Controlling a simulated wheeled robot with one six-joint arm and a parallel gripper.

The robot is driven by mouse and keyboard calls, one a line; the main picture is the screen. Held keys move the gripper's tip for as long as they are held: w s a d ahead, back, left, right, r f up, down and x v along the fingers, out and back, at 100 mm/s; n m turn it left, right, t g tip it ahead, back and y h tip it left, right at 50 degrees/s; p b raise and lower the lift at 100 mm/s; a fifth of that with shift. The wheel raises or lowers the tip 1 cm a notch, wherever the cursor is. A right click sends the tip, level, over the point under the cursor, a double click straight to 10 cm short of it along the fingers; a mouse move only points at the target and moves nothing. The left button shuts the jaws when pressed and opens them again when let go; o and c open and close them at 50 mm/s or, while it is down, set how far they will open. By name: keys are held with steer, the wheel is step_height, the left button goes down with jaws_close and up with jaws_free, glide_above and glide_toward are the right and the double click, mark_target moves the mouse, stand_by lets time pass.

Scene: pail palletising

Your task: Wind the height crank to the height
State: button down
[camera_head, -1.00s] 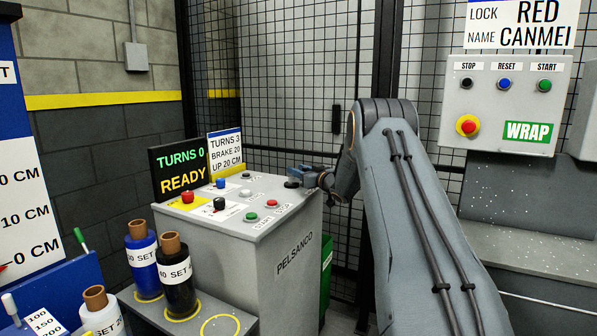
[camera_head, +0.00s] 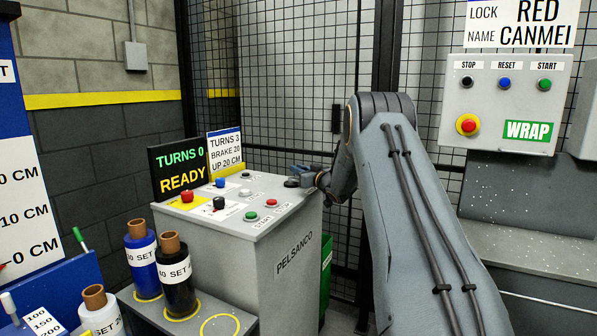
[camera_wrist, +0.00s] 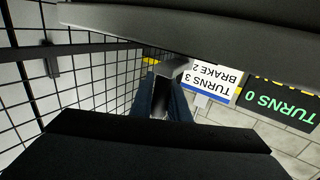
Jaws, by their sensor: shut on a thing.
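My gripper (camera_head: 303,171) is at the back right corner of the grey PELSANCO console (camera_head: 292,237), just above its top. A small black round part, which looks like the height crank (camera_head: 291,183), sits under the fingertips. In the wrist view my gripper's two dark blue fingers (camera_wrist: 163,105) are closed around a grey and black piece, probably the crank's handle; the arm hides much of it. The display (camera_head: 179,173) reads TURNS 0 and READY. The card (camera_head: 225,153) beside it reads TURNS 3, BRAKE 20, UP 20 CM.
Several buttons and knobs crowd the console top, including a red one (camera_head: 187,196). Film rolls (camera_head: 178,280) stand at the front left. A centimetre scale (camera_head: 25,205) is at the far left. A mesh fence (camera_head: 280,80) rises behind; a WRAP panel (camera_head: 505,105) is at right.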

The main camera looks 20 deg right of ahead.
steer(key=shift+a+h, duration=0.15)
steer(key=shift+h, duration=0.15)
steer(key=m+h+b, duration=0.1)
steer(key=h, duration=0.1)
steer(key=m+h+b, duration=0.2)
steer(key=h, duration=0.1)
steer(key=shift+s+a+f+m, duration=0.1)
steer(key=shift+s+a+m, duration=0.1)
steer(key=shift+s+m, duration=0.15)
steer(key=shift+s+m+g+h+b, duration=0.25)
steer(key=shift+m+h+b, duration=0.45)
steer(key=shift+h, duration=0.4)
steer(key=shift+h, duration=0.3)
steer(key=c, duration=1.7)
jaws_free()
steer(key=shift+w+a, duration=0.1)
steer(key=shift+a, duration=0.1)
steer(key=shift+d, duration=0.1)
